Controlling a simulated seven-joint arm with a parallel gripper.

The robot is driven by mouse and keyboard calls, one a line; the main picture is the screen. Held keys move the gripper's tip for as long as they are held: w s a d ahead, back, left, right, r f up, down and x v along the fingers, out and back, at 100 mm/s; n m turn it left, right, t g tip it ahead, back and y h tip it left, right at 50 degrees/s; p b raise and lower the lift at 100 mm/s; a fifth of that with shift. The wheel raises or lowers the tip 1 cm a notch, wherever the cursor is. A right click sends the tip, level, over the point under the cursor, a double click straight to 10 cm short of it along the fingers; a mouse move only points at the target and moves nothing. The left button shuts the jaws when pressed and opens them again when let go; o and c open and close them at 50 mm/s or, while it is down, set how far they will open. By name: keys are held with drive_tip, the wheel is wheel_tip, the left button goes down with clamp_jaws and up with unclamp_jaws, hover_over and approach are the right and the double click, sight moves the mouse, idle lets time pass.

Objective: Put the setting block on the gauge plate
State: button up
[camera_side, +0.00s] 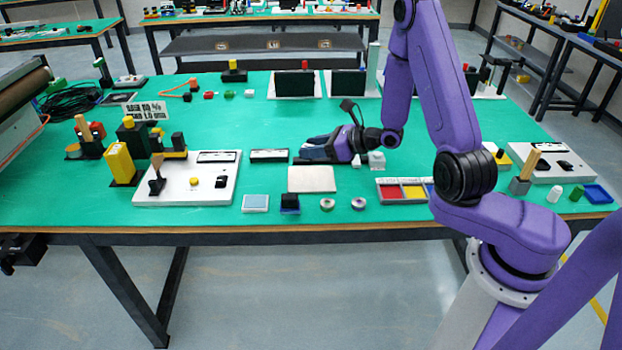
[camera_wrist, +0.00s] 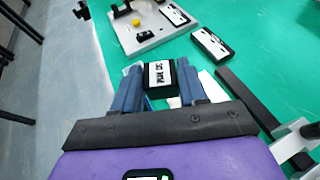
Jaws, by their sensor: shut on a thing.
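A black block with a white lettered label (camera_wrist: 160,74) is between my gripper's fingers (camera_wrist: 160,88) in the wrist view; I take it as the setting block. My gripper is shut on it. In the side view my gripper (camera_side: 312,150) is low, fingers pointing left, and I cannot make out the block. A pale flat plate (camera_side: 312,180), probably the gauge plate, lies on the green mat just in front of the gripper. Part of a pale plate (camera_wrist: 213,90) shows beside the right finger in the wrist view. I cannot tell how high the block is above it.
A long black bar (camera_wrist: 245,98) and a labelled strip (camera_side: 269,155) lie near the plate. A white base with a yellow button (camera_side: 222,188) is left. A coloured tray (camera_side: 403,191) is right. Two small rings and a dark block (camera_side: 290,203) lie in front.

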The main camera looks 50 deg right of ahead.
drive_tip(key=shift+s+d+m+t+h, duration=0.5)
drive_tip(key=shift+s+d+m+h, duration=1.4)
drive_tip(key=shift+s, duration=3.05)
drive_tip(key=h, duration=0.2)
hover_over(315, 180)
drive_tip(key=shift+m, duration=0.4)
drive_tip(key=f, duration=0.8)
drive_tip(key=shift+s+a+f, duration=0.1)
drive_tip(key=shift+s+f, duration=0.1)
drive_tip(key=shift+f, duration=0.2)
drive_tip(key=shift+w+f, duration=0.2)
drive_tip(key=shift+f, duration=1.55)
drive_tip(key=shift+f, duration=0.1)
drive_tip(key=o, duration=1.1)
